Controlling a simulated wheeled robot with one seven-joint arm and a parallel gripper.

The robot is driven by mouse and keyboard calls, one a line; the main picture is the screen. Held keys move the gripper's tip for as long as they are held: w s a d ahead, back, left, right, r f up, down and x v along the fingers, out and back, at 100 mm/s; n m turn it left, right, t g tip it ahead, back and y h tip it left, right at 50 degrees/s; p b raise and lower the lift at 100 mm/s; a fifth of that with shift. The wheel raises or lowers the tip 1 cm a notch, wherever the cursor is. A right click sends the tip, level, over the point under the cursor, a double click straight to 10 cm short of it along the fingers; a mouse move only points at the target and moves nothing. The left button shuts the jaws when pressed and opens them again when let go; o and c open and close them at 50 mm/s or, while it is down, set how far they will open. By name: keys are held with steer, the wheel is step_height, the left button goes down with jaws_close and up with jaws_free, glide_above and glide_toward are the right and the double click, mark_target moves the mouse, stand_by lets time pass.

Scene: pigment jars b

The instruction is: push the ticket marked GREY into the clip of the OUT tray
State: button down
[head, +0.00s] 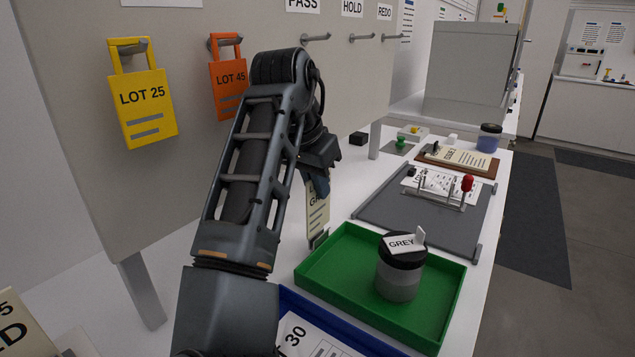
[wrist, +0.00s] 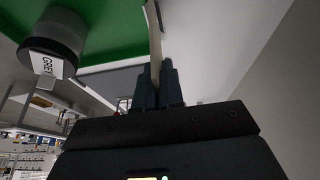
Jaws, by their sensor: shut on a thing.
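My gripper (head: 320,186) is shut on a cream ticket (head: 317,217), which hangs upright below the fingers. Its print is partly hidden; the letters "GR" show. In the wrist view the ticket (wrist: 154,35) stands edge-on between the fingertips (wrist: 158,82). A small grey clip (head: 318,241) is at the ticket's lower end, by the back left corner of a green tray (head: 449,325). I cannot tell whether the ticket's edge is inside the clip or just above it. No OUT label is readable. A grey jar (head: 398,280) with a black lid and a GREY label stands in the green tray.
A blue tray (head: 289,302) with a paper lies in front of the green one. A yellow LOT 25 tag (head: 142,108) and an orange LOT 45 tag (head: 229,88) hang on the board at left. A grey mat (head: 375,212) with a rack lies behind the green tray.

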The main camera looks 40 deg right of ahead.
mark_target(318, 231)
steer(key=shift+f+b, duration=0.75)
steer(key=shift+f, duration=0.8)
steer(key=c, duration=1.2)
jaws_free()
steer(key=shift+r, duration=0.1)
step_height(318, 231, up, 6)
steer(key=p, duration=0.6)
steer(key=shift+s, duration=0.1)
